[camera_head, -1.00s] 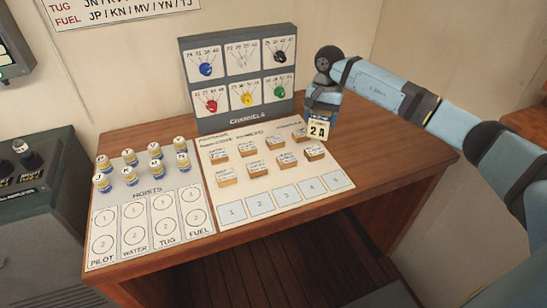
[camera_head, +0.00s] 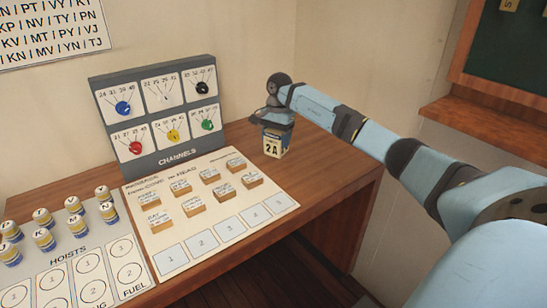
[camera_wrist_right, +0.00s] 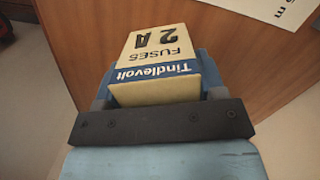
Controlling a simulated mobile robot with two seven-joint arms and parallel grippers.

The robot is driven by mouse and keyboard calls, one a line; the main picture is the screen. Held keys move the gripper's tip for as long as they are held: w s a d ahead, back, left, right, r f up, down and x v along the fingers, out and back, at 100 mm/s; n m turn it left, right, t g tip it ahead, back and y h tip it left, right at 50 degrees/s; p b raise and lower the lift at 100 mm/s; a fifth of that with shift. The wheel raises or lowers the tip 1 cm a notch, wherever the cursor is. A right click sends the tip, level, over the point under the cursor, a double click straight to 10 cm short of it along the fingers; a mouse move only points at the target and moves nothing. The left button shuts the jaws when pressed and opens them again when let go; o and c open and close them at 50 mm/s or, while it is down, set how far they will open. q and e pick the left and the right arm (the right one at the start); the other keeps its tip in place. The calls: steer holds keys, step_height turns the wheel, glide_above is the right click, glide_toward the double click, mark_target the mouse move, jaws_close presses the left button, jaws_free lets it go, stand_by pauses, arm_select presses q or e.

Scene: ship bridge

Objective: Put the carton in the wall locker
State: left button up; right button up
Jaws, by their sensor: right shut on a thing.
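The carton (camera_head: 273,146) is a small cream and blue box marked "2 A". In the right wrist view the carton (camera_wrist_right: 158,50) reads "FUSES 2 A" and "Tindlevolt". My right gripper (camera_head: 275,122) points down over the desk's right part and is shut on the carton. In the right wrist view the gripper (camera_wrist_right: 155,90) has the carton between its fingers. I cannot tell whether the carton touches the desk top. My left gripper is in neither view. No wall locker can be made out in these frames.
The wooden desk (camera_head: 330,172) bears the grey channels panel (camera_head: 178,160), a board with several labelled blocks (camera_head: 211,178) and the hoists sheet with several small cylinders (camera_head: 43,239). A wooden ledge (camera_head: 490,118) under a dark green board (camera_head: 515,60) is on the right wall.

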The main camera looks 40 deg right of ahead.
step_height(320, 180, down, 3)
steer(key=shift+r, duration=0.15)
step_height(320, 180, down, 4)
steer(key=shift+f, duration=0.1)
steer(key=shift+f, duration=0.1)
steer(key=o, duration=1.1)
